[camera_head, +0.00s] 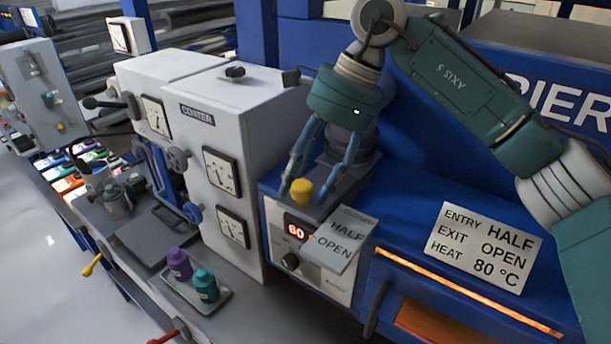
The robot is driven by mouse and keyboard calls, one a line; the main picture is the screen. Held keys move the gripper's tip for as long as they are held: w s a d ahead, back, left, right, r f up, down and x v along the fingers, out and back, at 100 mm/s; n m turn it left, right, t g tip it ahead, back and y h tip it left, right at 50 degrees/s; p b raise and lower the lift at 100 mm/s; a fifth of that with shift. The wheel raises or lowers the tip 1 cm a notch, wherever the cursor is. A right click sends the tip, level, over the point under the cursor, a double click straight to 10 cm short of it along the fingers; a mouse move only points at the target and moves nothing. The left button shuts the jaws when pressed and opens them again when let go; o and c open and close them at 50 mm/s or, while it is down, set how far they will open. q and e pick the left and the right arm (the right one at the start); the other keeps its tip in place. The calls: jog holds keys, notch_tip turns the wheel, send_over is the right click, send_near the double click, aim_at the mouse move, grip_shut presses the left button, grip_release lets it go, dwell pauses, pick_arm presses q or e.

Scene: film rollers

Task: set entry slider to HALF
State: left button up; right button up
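A yellow slider knob (301,192) stands on the blue housing, at the left end of the dryer front. A grey label plate (345,240) beside it reads CLOSED, HALF, OPEN from back to front. The slider's track is mostly hidden by my gripper, so I cannot tell exactly which mark the knob is at. My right gripper (304,196) points down with its two fingers spread on either side of the knob. The fingers look apart from it. A card (484,247) reads ENTRY HALF, EXIT OPEN, HEAT 80 °C. My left gripper is not in view.
A display (297,230) reading 60 sits above a black dial (291,261) on the front panel. The white coater cabinet (235,120) stands close left of my gripper. A tray (197,290) holds a purple and a teal bottle. An orange glowing slot (465,291) runs along the front.

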jog(key=shift+d, duration=0.1)
grip_shut()
jog(key=shift+s+a+b, duration=0.2)
jog(key=shift+a+b, duration=0.05)
jog(key=shift+b, duration=0.25)
jog(key=shift+s+a+r, duration=0.15)
jog(key=shift+s+r, duration=0.05)
jog(key=shift+o, duration=0.3)
grip_release()
jog(key=shift+a+f, duration=0.1)
jog(key=shift+a, duration=0.05)
jog(key=v, duration=1.2)
jog(key=shift+a, duration=0.1)
